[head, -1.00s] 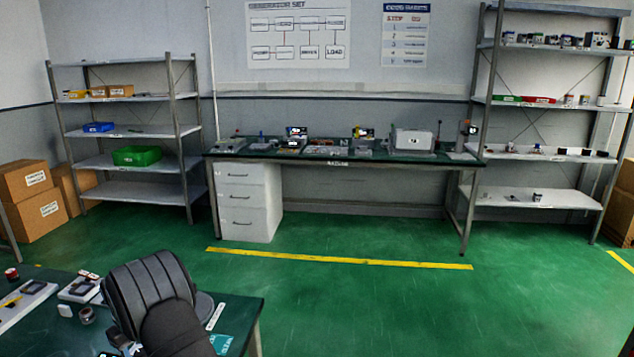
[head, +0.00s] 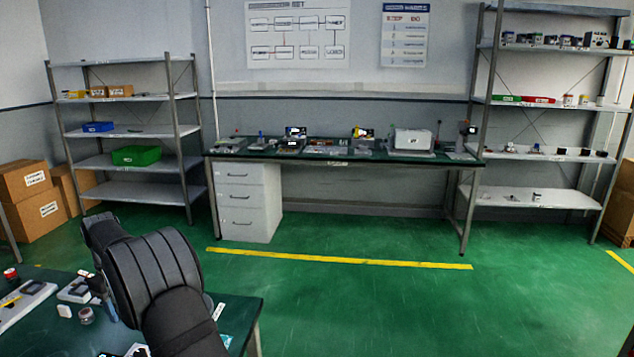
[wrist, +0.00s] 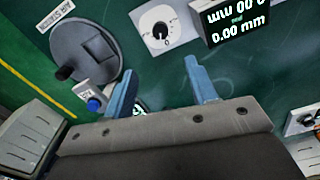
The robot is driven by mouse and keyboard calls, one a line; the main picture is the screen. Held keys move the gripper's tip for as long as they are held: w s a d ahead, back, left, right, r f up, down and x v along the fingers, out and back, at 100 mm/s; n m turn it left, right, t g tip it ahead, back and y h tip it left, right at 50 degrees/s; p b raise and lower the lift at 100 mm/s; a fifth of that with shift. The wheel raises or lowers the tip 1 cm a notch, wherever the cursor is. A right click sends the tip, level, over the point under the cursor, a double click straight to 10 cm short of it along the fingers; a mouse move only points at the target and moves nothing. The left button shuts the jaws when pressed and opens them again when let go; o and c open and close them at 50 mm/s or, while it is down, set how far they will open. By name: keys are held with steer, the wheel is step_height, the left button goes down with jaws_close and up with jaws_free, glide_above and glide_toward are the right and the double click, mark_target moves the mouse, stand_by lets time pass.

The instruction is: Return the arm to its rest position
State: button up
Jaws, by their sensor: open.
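My dark arm (head: 155,275) rises over the near green workbench (head: 245,312) at the lower left of the head view. Past the fingertips stand a white dial box (wrist: 163,28) and a black display (wrist: 230,18) reading 0.00 mm. A grey round device with a black knob (wrist: 85,52) lies to the left of the fingers.
Small parts and a grey module (head: 38,288) lie on the near bench, left of my arm. A blue-button part (wrist: 95,102) is close to the left finger. The back workbench (head: 345,160) and shelves are far off. The green floor (head: 350,310) between is clear.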

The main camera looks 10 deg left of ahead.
steer(key=s+d+r+n+y, duration=0.1)
steer(key=d+r+n, duration=0.2)
steer(key=r+n, duration=0.3)
steer(key=shift+s+r+n+t, duration=0.35)
steer(key=shift+r+n+t, duration=0.05)
steer(key=shift+r, duration=0.05)
steer(key=shift+d, duration=0.1)
stand_by(1.3)
steer(key=o, duration=0.6)
steer(key=shift+s, duration=0.15)
steer(key=o, duration=0.5)
steer(key=s+d+n, duration=0.1)
steer(key=s+n, duration=0.2)
steer(key=n, duration=0.1)
steer(key=s+d+r+n, duration=0.1)
steer(key=s+d+n, duration=0.1)
steer(key=s+n, duration=0.1)
steer(key=s+d+n, duration=0.2)
steer(key=s+n, duration=0.1)
steer(key=n, duration=0.2)
steer(key=shift+s+r+g+h, duration=0.1)
steer(key=shift+r+g+h, duration=0.05)
steer(key=shift+g+h, duration=0.25)
steer(key=shift+c, duration=0.2)
step_height(320, 180, down, 10)
steer(key=n, duration=0.1)
steer(key=shift+s+d, duration=0.3)
steer(key=shift+s, duration=0.1)
